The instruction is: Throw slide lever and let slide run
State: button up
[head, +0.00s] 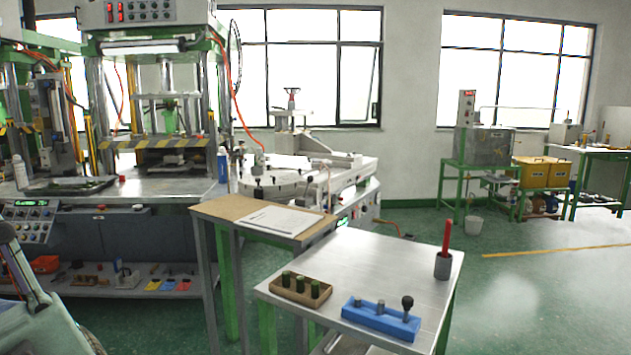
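No part can be made out for certain as the slide lever. A wax injection press (160,110) with yellow-black striped bars stands at the left, with a metal bed (150,190) in front of it. Small black knobs (258,181) stand on the light round-edged machine (300,180) right of the press; I cannot tell whether one is the lever. The slide and its position cannot be told at this distance. A pale arm link of mine shows at the lower left edge. My gripper is not in view.
A steel table (380,270) in front holds a brown pin tray (300,299), a blue block (380,326) with a black-knobbed pin, and a grey cup (443,265) with a red stick. A wooden-topped stand (225,212) bears paper. Floor (520,290) at right is open.

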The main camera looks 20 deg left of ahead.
aim_at(310, 179)
jog(key=i+j+u, duration=0.1)
jog(key=i+j, duration=1.15)
jog(key=k+j+z, duration=0.15)
jog(key=z, duration=0.45)
